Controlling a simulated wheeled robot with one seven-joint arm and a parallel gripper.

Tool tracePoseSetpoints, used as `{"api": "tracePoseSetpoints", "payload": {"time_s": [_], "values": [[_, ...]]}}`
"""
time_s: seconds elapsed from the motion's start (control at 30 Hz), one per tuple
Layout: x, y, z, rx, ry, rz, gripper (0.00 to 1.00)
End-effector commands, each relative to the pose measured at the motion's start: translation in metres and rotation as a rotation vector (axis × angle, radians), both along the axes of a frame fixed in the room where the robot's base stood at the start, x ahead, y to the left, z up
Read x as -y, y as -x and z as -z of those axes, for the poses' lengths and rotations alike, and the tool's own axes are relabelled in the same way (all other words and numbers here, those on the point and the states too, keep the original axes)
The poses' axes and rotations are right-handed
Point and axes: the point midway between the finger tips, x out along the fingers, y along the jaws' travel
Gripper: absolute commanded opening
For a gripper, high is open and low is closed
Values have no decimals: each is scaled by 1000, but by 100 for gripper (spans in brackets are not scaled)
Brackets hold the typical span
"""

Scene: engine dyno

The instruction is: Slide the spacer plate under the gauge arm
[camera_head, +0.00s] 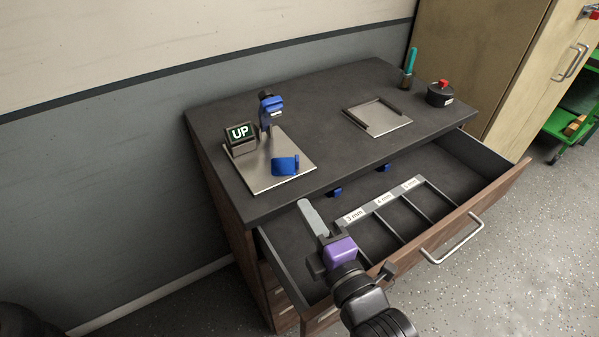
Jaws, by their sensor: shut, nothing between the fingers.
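The gauge stand (266,117) rises from the back of a flat metal base plate (252,172) on the bench top. Its gauge arm (270,104) has a blue part at the top. A blue piece with a raised tab (285,165) lies on the front part of the base plate, in front of the stand. It looks like the spacer plate, but I cannot tell for sure. My gripper (312,216) is shut and empty, over the open drawer's left part, in front of the bench edge and apart from the blue piece.
The open drawer (463,181) has labelled slots and two blue tabs (335,191) (383,168) near the bench edge. A metal tray (403,122), a brush in a holder (409,68) and a black pot (440,95) stand to the right.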

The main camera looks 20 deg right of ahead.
Motion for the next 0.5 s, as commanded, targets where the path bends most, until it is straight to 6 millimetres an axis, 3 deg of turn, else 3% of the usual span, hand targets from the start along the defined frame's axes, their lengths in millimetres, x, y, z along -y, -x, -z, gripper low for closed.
{"api": "tracePoseSetpoints", "payload": {"time_s": [0.3,0.5], "values": [[-9,-64,-4,2,-1,1,0],[3,-87,-1,0,-3,2,0]]}}
